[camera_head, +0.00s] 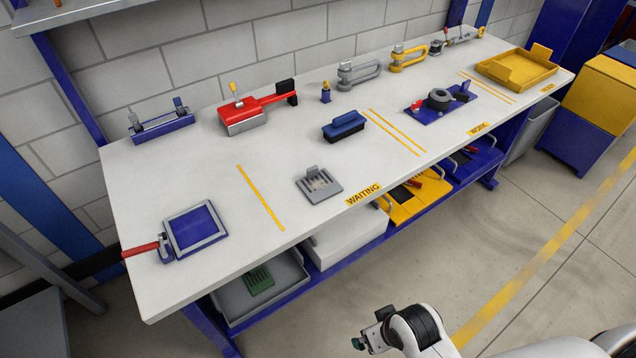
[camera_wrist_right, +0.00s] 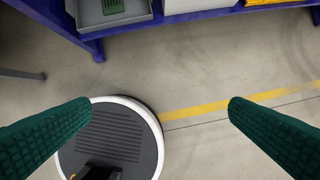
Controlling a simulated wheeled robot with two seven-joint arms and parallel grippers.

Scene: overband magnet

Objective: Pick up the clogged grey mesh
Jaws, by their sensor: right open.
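The grey mesh (camera_head: 318,186) is a small flat square plate with a raised tab at its back edge. It lies on the white bench top, behind the yellow WAITING label (camera_head: 363,194). Pale brownish patches show on its slots. My right gripper (camera_head: 362,340) is low in front of the bench, over the floor, well apart from the mesh. In the right wrist view its green-padded fingers (camera_wrist_right: 160,106) are wide apart with nothing between them. The mesh is outside that view. My left gripper is not in view.
A framed blue screen (camera_head: 194,228) with a red handle lies left of the mesh. A dark blue brush (camera_head: 344,126) and a red tool (camera_head: 245,113) stand behind it. A grey tray (camera_head: 290,292) holding a green mesh (camera_head: 259,279) sits on the lower shelf. Bench space around the mesh is clear.

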